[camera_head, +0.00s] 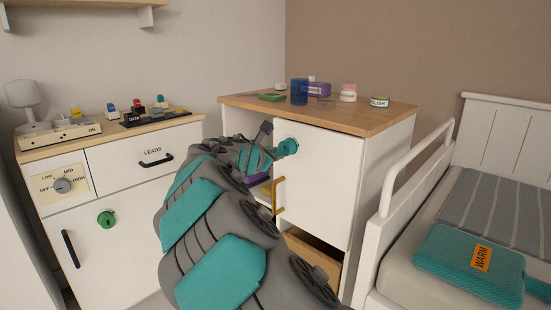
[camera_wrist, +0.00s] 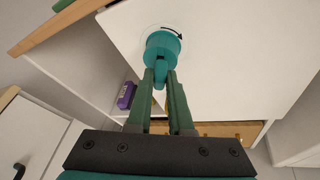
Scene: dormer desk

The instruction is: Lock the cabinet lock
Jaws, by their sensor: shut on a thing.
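A teal lock knob (camera_head: 288,147) sits near the top of the white cabinet door (camera_head: 318,190), above a gold handle (camera_head: 278,195). In the wrist view, the round teal lock (camera_wrist: 163,46) has a small tab pointing down toward me, and a curved black arrow (camera_wrist: 173,31) is printed by its upper edge. My gripper (camera_wrist: 161,78) is shut on this tab, one finger on each side. In the head view my arm covers the cabinet's lower left. An opening shows left of the door; whether the door is fully closed I cannot tell.
A purple item (camera_wrist: 126,95) lies inside the opening. The cabinet top (camera_head: 350,112) holds a blue cup (camera_head: 299,91) and several small containers. A wooden drawer (camera_head: 312,262) shows below the door.

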